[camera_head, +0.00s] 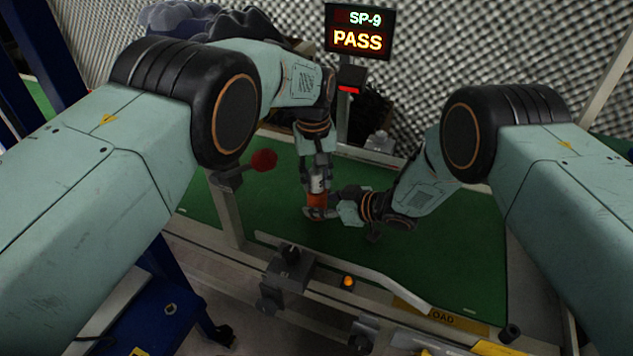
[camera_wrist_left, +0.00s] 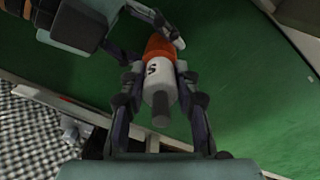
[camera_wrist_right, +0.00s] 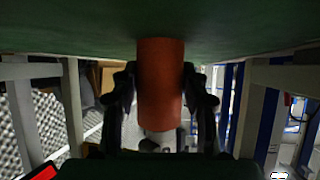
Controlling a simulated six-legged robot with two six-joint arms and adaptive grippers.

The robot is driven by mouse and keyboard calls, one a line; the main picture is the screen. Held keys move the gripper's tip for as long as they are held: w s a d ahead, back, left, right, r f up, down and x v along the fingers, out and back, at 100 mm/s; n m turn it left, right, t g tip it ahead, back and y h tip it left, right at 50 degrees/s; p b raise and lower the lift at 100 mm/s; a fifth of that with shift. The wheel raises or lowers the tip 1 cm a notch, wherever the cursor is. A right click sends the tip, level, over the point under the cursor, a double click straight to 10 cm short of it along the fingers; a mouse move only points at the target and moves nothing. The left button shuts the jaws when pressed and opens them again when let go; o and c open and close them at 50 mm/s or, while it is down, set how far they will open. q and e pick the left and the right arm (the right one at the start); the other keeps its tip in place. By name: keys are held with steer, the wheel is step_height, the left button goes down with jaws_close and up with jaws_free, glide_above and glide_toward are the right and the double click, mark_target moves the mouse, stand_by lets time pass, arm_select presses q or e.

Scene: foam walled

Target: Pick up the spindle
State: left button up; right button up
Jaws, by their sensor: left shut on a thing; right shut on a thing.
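The spindle (camera_head: 317,199) is a short cylinder, orange on one part and grey-white on the other, held upright above the green surface (camera_head: 430,270). My left gripper (camera_head: 318,180) comes down from above and is shut on the grey part. In the left wrist view, that grey part (camera_wrist_left: 159,88) carries a dark mark and a narrower grey stub. My right gripper (camera_head: 318,211) reaches in from the right and is shut around the orange part. The right wrist view shows the orange part (camera_wrist_right: 160,85) between its fingers, partly hiding the grey end.
A lit sign (camera_head: 358,32) reading "SP-9 PASS" stands at the back. A red ball-shaped knob (camera_head: 264,160) is left of the spindle. A metal rail (camera_head: 370,280) with an orange lamp (camera_head: 348,282) runs along the front. Grey foam walls close off the back. Green surface to the right is clear.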

arm_select(q)
steer(key=shift+r, duration=0.15)
jaws_close()
step_height(320, 180, up, 10)
steer(key=shift+f, duration=0.1)
arm_select(e)
steer(key=o, duration=0.9)
steer(key=v, duration=1.1)
steer(key=shift+s+d+r, duration=0.1)
steer(key=shift+d, duration=0.1)
steer(key=shift+s+d+r, duration=0.15)
arm_select(q)
steer(key=shift+f, duration=0.1)
arm_select(e)
steer(key=shift+s, duration=0.1)
